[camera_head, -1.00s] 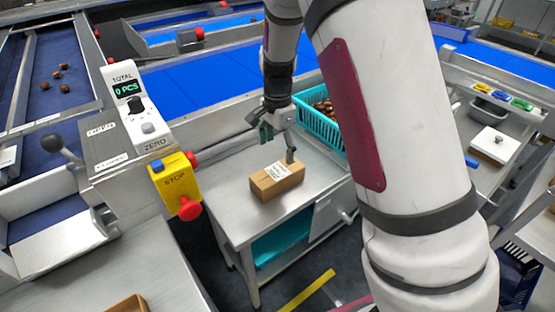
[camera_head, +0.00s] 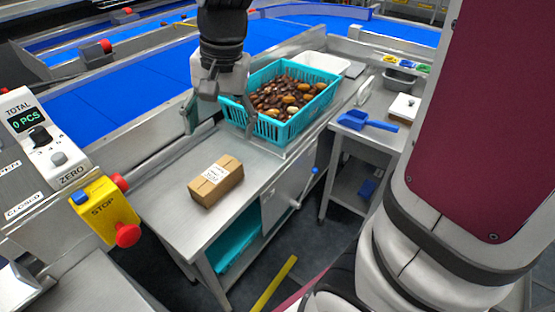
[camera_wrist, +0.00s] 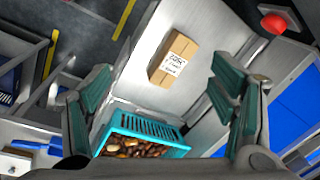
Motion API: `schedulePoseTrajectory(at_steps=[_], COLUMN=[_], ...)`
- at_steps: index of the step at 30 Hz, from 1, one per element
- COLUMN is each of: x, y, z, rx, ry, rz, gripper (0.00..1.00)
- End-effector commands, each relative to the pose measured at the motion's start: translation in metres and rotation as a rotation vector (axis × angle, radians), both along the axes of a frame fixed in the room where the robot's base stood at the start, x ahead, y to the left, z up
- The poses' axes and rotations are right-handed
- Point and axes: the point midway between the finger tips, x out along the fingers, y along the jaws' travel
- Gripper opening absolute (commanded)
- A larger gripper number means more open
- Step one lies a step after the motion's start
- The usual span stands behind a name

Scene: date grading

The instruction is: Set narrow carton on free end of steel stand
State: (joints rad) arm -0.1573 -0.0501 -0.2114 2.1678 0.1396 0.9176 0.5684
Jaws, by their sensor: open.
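The narrow carton (camera_head: 216,181) is a small brown cardboard box with a white label. It lies on the near, free end of the steel stand (camera_head: 178,214), and in the wrist view the carton (camera_wrist: 173,58) sits beyond the fingers, touching neither. My gripper (camera_head: 218,118) is open and empty, raised above the stand behind the carton. In the wrist view its two green-padded fingers (camera_wrist: 165,98) are spread wide apart. A turquoise crate (camera_head: 285,130) of dates stands on the far end of the stand.
A yellow box with a red stop button (camera_head: 106,210) stands left of the stand. A blue conveyor (camera_head: 120,95) runs behind. A side table at right holds a blue scoop (camera_head: 367,122).

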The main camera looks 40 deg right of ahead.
Motion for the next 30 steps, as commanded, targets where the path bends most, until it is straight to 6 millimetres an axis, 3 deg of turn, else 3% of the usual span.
schedulePoseTrajectory(at_steps=[6, 15, 21, 30], x=[-0.068, -0.153, -0.182, -0.188], y=[-0.001, -0.006, -0.009, -0.01], z=[0.031, 0.039, 0.034, 0.032], rx=[-0.041, -0.169, -0.236, -0.252], ry=[-0.09, -0.184, -0.207, -0.21], rz=[0.235, 0.532, 0.645, 0.67], gripper=[0.78, 0.78, 0.78, 0.78])
